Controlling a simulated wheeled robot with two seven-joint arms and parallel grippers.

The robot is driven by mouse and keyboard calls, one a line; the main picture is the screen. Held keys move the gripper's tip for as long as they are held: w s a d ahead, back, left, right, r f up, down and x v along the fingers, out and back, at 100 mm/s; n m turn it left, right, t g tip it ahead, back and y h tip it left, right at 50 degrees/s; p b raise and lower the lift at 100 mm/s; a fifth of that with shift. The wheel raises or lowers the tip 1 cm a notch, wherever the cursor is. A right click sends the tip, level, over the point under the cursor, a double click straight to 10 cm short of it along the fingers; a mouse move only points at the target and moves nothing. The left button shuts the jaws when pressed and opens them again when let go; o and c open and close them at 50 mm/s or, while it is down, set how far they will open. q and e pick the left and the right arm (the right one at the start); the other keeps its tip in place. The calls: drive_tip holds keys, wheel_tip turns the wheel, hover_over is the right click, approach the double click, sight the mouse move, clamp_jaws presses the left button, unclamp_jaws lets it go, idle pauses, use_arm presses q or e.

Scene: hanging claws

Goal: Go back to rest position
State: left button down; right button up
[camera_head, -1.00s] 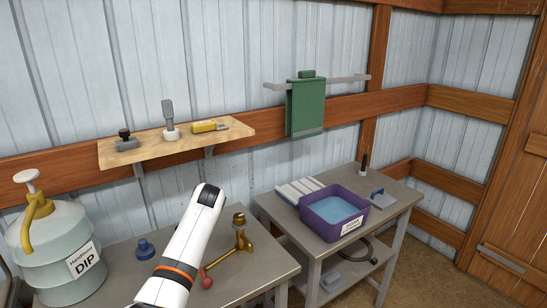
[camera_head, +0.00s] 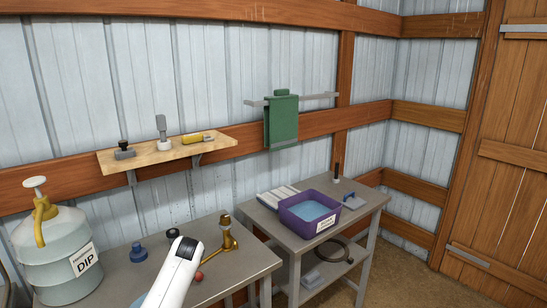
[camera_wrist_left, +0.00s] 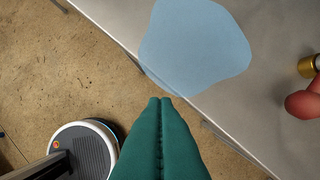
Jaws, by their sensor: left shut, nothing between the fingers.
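My left gripper (camera_wrist_left: 160,101) shows in the left wrist view as two teal fingers pressed together, empty. Its tips point at the edge of the grey table, near a flat pale-blue patch (camera_wrist_left: 196,45). In the head view a white link of my arm (camera_head: 176,272) rises from the bottom edge in front of the left table, and the fingers are hidden there. My right gripper is in neither current view.
The left table (camera_head: 215,285) bears a brass fitting (camera_head: 227,238), a red ball (camera_head: 199,276) and a blue piece (camera_head: 138,253). A DIP jug (camera_head: 55,255) stands left. The right table (camera_head: 368,210) holds a purple tub (camera_head: 292,222). A wooden shelf (camera_head: 170,152) and green towel (camera_head: 282,122) are above.

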use_arm(q)
drive_tip(key=s+f+m+h, duration=0.1)
drive_tip(key=s+f+m, duration=0.2)
drive_tip(key=s+f, duration=0.6)
drive_tip(key=s+d+f+m, duration=0.1)
drive_tip(key=s+f+m, duration=0.25)
drive_tip(key=f, duration=0.85)
drive_tip(key=s+f+m+h, duration=0.1)
drive_tip(key=s+f+m, duration=0.2)
drive_tip(key=s+f, duration=0.65)
drive_tip(key=s+f+m, duration=0.3)
drive_tip(key=s+f, duration=0.2)
drive_tip(key=s, duration=0.6)
drive_tip(key=s+d+f+m+h, duration=0.1)
drive_tip(key=s+f, duration=0.4)
drive_tip(key=s, duration=0.7)
drive_tip(key=s+d+f+m, duration=0.1)
drive_tip(key=s+f+m, duration=0.3)
drive_tip(key=s, duration=0.8)
drive_tip(key=shift+f+m+t+h+b, duration=0.35)
drive_tip(key=shift+f+t+h+b, duration=0.1)
drive_tip(key=shift+f, duration=0.35)
